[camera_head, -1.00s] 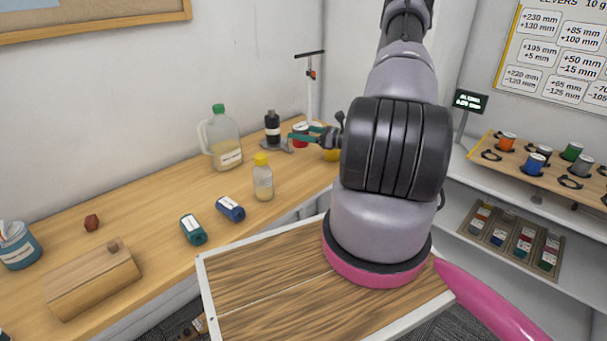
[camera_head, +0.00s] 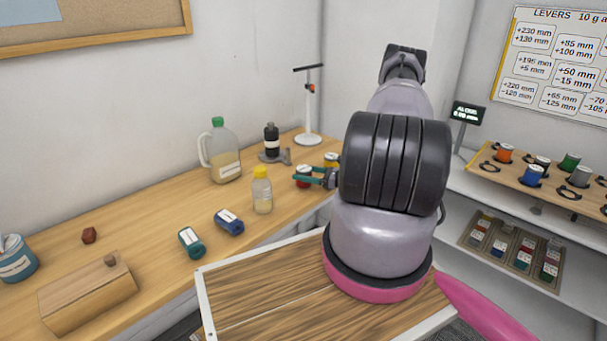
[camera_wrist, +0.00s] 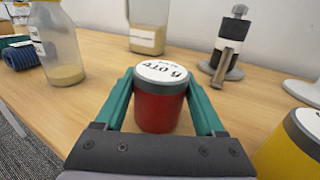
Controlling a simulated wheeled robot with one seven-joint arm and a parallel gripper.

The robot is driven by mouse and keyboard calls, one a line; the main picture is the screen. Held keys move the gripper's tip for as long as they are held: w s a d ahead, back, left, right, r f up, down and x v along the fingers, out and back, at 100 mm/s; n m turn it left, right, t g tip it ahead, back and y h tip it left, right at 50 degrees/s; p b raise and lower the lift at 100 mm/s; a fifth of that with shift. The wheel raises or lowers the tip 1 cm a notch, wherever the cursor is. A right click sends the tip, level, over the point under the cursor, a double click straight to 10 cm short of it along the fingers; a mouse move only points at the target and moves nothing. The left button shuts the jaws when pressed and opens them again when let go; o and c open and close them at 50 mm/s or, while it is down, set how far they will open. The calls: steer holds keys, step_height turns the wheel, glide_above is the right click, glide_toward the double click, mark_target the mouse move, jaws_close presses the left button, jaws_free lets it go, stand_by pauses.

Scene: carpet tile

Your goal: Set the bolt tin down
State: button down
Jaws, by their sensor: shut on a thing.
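The red tin with a white-labelled lid (camera_wrist: 160,98) stands upright between the green fingers of my gripper (camera_wrist: 160,80) in the wrist view. The lid's lettering is upside down and only partly legible. In the head view the red tin (camera_head: 303,174) shows at my gripper (camera_head: 309,176), low over the right part of the wooden bench (camera_head: 130,262). My gripper is shut on the tin. The tin's base looks at or very close to the bench top; I cannot tell whether it touches.
A yellow tin (camera_wrist: 292,148) stands close on the right. A yellow-capped bottle (camera_head: 262,190) is on the left. Behind are a jug (camera_head: 221,155), a dark bottle (camera_head: 271,140) and a white stand (camera_head: 308,105). Bare bench lies between the red tin and these.

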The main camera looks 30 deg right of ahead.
jaws_free()
steer(key=shift+f, duration=0.15)
